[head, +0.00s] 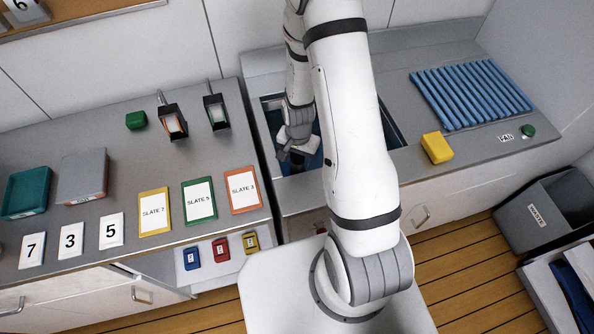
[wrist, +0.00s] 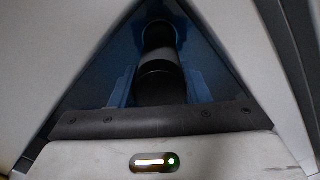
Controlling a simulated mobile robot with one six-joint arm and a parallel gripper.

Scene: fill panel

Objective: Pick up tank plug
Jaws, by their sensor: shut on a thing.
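My gripper (head: 296,150) reaches down into the blue-lined tank (head: 273,121) in the counter, left of my upper arm in the head view. It is shut on a dark, round, post-like piece, which I take to be the tank plug (wrist: 158,82). In the wrist view the plug stands in the middle between blue tank surfaces. The fingertips and the plug's lower end are hard to make out. I cannot tell whether the plug is seated or lifted. My arm hides much of the tank in the head view.
A yellow sponge-like block (head: 437,148) and a ribbed blue mat (head: 471,94) lie right of the tank. Slate cards (head: 199,200), number cards (head: 71,241) and two dark holders (head: 172,122) are on the left counter. A waste bin (head: 548,212) stands far right.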

